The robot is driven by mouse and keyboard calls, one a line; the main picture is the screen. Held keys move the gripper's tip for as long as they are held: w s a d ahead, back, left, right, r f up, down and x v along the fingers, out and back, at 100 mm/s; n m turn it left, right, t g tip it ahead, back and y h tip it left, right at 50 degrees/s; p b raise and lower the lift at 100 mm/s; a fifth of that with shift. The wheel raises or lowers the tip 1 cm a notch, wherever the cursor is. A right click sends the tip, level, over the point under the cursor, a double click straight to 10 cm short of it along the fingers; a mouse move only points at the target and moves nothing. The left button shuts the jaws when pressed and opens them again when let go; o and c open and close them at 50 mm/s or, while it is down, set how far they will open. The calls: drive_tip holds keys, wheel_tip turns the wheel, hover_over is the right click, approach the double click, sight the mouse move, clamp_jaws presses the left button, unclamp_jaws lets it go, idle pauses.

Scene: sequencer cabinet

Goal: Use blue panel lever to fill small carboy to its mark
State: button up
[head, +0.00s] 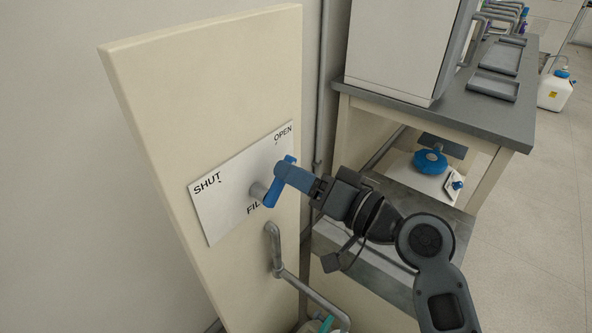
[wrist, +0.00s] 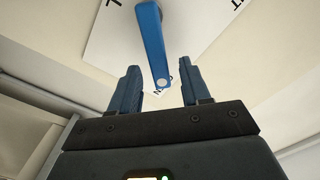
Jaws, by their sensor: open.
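The blue lever (head: 270,196) sits on a grey stub on a white plate (head: 226,212) marked SHUT at left, OPEN at upper right and a partly hidden FILL-like word below. In the wrist view the lever (wrist: 150,38) reaches down so its tip lies between my fingers. My gripper (head: 292,178) is open at the lever, one finger on each side, with gaps visible in the wrist view (wrist: 160,82). A teal-topped item (head: 326,323) shows at the bottom edge below the panel pipe, mostly cut off; I cannot tell if it is the small carboy. No fill mark is visible.
The cream panel (head: 200,110) carries a grey pipe (head: 275,245) that bends down to the right. A bench (head: 510,115) with a cabinet stands at right, with a blue-capped white container (head: 432,178) beneath. Another white carboy (head: 553,94) stands on open floor farther right.

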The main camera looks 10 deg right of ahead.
drive_tip(key=shift+w+a, duration=0.2)
clamp_jaws()
idle(0.4)
